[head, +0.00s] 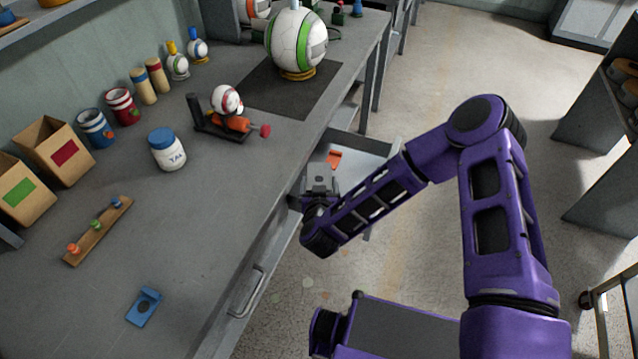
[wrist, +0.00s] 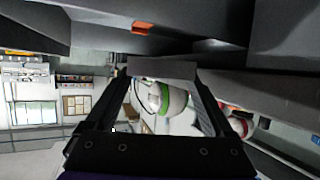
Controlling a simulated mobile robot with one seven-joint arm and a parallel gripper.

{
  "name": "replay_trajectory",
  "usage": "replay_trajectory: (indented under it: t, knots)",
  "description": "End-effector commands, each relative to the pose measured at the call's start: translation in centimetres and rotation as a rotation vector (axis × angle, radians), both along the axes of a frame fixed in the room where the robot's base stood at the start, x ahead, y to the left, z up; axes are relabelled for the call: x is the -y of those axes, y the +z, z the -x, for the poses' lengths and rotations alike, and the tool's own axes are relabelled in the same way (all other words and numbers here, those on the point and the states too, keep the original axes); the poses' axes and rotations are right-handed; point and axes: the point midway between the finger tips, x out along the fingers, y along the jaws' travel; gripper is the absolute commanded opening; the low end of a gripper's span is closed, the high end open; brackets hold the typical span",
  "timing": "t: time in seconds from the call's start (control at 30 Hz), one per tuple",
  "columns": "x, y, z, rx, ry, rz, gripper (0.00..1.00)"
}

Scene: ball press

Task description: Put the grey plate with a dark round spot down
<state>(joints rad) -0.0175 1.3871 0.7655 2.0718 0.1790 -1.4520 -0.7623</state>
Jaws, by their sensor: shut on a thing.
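The grey plate (head: 320,178) is at the end of my arm in the head view, in front of the bench's front edge by an open drawer. In the wrist view the grey plate (wrist: 162,67) lies across between the two dark fingertips, seen nearly edge-on. My gripper (head: 319,192) is shut on it, and in the wrist view the gripper's fingers (wrist: 160,76) reach to its two ends. Its dark round spot cannot be made out clearly. The plate appears held in the air, clear of the bench top.
The open drawer (head: 358,158) holds an orange piece (head: 333,159). On the bench (head: 215,225) are a blue plate with a dark spot (head: 144,307), a peg board (head: 98,230), a white jar (head: 167,149), a small press (head: 230,122) and a large ball (head: 296,40). The front bench top is mostly clear.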

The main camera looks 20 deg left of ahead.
Motion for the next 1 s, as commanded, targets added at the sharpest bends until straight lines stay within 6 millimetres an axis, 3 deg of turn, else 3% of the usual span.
replay_trajectory:
  t: [0.13, 0.87, 0.9, 1.0]
  knots:
    - [-0.3, -0.8, -0.7, 0.0, 0.001, -0.001, 0.04]
    - [-0.3, -1.9, -0.7, 0.002, 0.001, -0.001, 0.04]
    - [-0.2, -2.0, -0.7, -0.001, 0.001, 0.0, 0.92]
    - [-0.2, -2.0, -0.7, -0.001, 0.001, 0.0, 1.0]
